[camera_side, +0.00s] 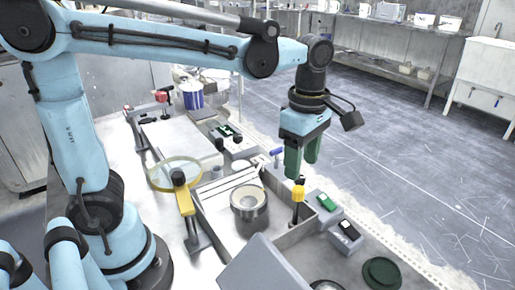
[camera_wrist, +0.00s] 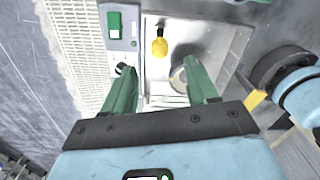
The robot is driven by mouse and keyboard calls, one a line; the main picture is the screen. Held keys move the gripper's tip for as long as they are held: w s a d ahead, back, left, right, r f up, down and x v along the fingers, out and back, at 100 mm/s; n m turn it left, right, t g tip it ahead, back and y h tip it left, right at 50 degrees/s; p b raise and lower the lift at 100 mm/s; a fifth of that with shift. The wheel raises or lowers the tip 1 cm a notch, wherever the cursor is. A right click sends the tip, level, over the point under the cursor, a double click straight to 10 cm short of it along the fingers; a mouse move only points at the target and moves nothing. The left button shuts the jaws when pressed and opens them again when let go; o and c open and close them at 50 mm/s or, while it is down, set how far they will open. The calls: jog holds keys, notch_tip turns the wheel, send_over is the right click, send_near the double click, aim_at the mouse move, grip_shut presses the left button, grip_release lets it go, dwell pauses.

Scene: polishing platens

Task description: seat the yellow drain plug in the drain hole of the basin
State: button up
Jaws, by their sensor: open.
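The yellow drain plug (camera_side: 298,191) stands below my gripper in the side view, with a dark stem under its yellow top. In the wrist view the plug (camera_wrist: 160,47) lies ahead of the fingertips, over the grey metal basin (camera_wrist: 207,42). The basin's rim (camera_side: 318,221) shows in the side view. My gripper (camera_side: 300,170) has two green fingers pointing down, above the plug and apart from it. In the wrist view my gripper (camera_wrist: 158,68) is open with nothing between its fingers. I cannot make out the drain hole clearly.
A round metal cylinder (camera_side: 249,210) stands left of the plug. A magnifier with a yellow arm (camera_side: 185,200) stands farther left. Small boxes with green (camera_side: 326,202) and black (camera_side: 348,230) tops sit along the right side. A dark green disc (camera_side: 382,272) lies at the front right.

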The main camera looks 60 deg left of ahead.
jog(key=shift+r, duration=1.25)
